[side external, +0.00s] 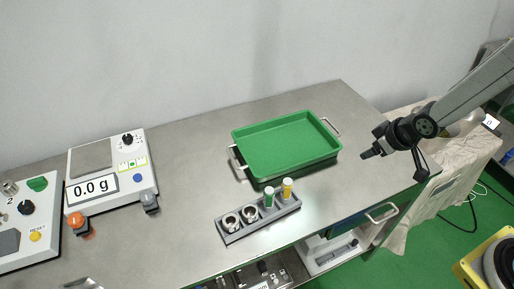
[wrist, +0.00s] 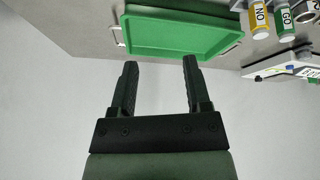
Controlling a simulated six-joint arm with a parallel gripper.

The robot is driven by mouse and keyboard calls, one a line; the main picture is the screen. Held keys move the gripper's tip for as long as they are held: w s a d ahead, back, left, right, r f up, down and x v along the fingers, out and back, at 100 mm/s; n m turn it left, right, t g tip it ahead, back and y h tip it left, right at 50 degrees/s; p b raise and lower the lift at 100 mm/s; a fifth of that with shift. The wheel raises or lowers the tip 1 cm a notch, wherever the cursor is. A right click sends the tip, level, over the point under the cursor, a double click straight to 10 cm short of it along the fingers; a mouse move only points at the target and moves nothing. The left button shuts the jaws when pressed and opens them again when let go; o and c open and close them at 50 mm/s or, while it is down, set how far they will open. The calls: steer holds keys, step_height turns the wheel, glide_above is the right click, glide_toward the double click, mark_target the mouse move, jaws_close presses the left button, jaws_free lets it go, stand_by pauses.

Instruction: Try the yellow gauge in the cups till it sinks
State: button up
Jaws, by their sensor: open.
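The yellow gauge (side external: 287,189) stands upright in the right end of a grey rack (side external: 258,219) on the steel bench. A green gauge (side external: 269,197) stands just left of it. Two metal cups (side external: 231,222) and (side external: 250,214) sit in the left part of the same rack; what is inside them is too small to tell. In the wrist view the yellow gauge (wrist: 261,22), marked NO, and the green gauge (wrist: 285,22), marked GO, show at the top right. My gripper (side external: 366,155) is open and empty, above the bench's right end, apart from the rack; its fingers show in the wrist view (wrist: 160,65).
An empty green tray (side external: 290,143) with metal handles lies behind the rack. A scale (side external: 110,172) reading 0.0 g and a control box (side external: 28,222) with a RESET button stand at the left. Bare bench lies between scale and rack.

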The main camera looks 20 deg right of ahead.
steer(key=w+a+f+n+t+y, duration=0.2)
steer(key=w+a+f+n+y, duration=0.15)
steer(key=w+a+f, duration=0.2)
steer(key=n+y, duration=0.3)
steer(key=y, duration=0.4)
glide_toward(287, 186)
step_height(287, 186, down, 3)
steer(key=w, duration=0.2)
steer(key=shift+w+a+f+t+h, duration=0.2)
steer(key=shift+w+a, duration=0.25)
steer(key=shift+a, duration=0.25)
steer(key=shift+w+a+f+t+h, duration=0.1)
steer(key=shift+w+a+f+t, duration=0.1)
steer(key=shift+w+a, duration=0.4)
steer(key=shift+s+a, duration=0.15)
steer(key=shift+a, duration=0.05)
steer(key=shift+x, duration=2.55)
steer(key=shift+s+f, duration=0.15)
jaws_close()
